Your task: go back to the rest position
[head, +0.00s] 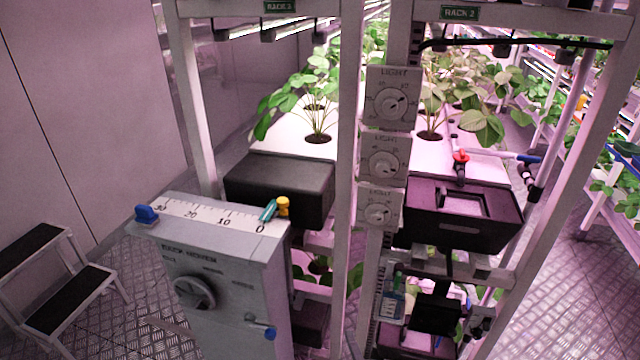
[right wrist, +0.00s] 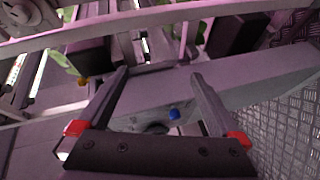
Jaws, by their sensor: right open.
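My right gripper (right wrist: 160,78) shows in the right wrist view. Its two dark fingers stand wide apart, with nothing between them but the view of a grey control cabinet (right wrist: 245,85) behind. A blue knob (right wrist: 174,114) and part of a dark dial show beyond the gripper's palm. How far the fingers are from the cabinet is hard to tell. Neither gripper shows in the head view, and my left gripper is in no frame.
In the head view the grey cabinet (head: 225,262) stands front left, with a scale, blue slider (head: 147,214) and dial (head: 194,293). Plant racks with light dials (head: 390,103) and black boxes (head: 280,188) stand behind. A step stool (head: 75,310) is at left; floor (head: 580,285) is clear at right.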

